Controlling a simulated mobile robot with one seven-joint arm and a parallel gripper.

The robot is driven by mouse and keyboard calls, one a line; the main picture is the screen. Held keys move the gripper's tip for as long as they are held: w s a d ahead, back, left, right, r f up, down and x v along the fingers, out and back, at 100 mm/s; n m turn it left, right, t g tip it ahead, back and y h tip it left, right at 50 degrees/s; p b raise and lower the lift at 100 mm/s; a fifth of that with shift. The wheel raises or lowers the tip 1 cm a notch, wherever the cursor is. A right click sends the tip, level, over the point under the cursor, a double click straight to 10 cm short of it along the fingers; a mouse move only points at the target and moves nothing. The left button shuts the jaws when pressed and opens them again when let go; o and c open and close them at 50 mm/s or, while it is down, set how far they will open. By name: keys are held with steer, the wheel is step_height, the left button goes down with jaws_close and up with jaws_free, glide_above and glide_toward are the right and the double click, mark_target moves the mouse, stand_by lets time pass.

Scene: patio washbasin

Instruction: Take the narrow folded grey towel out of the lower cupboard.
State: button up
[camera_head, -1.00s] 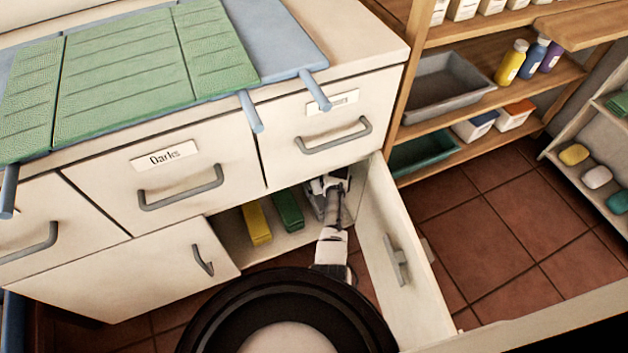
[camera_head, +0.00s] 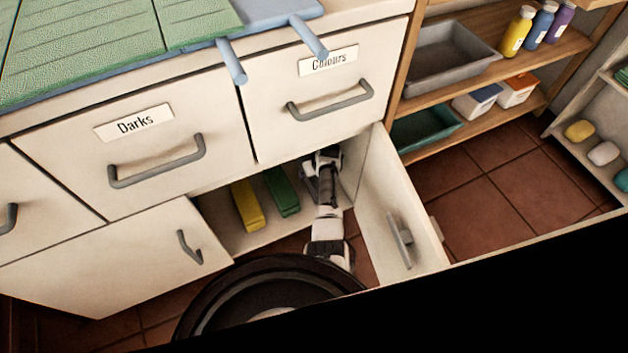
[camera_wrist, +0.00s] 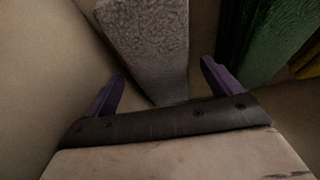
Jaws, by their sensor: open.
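The grey towel (camera_wrist: 150,45) shows in the wrist view as a narrow, rough-textured block standing in the cupboard. Its near end lies ahead of and between the two purple fingertips of my gripper (camera_wrist: 160,82). My gripper is open, and I cannot tell how deep the towel sits between the fingers. In the head view my arm reaches into the right part of the lower cupboard (camera_head: 235,240) and hides the towel. The cupboard's right door (camera_head: 395,215) stands open beside my arm.
A green folded item (camera_head: 282,192) and a yellow one (camera_head: 246,205) lie left of my arm in the cupboard. The green one also shows in the wrist view (camera_wrist: 275,40). The cupboard's side wall is close on the other side. Drawers hang above.

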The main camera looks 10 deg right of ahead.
steer(key=shift+b+x, duration=2.65)
steer(key=shift+b, duration=0.45)
steer(key=shift+w+a+r, duration=0.1)
steer(key=shift+a+r, duration=0.05)
steer(key=c, duration=1.2)
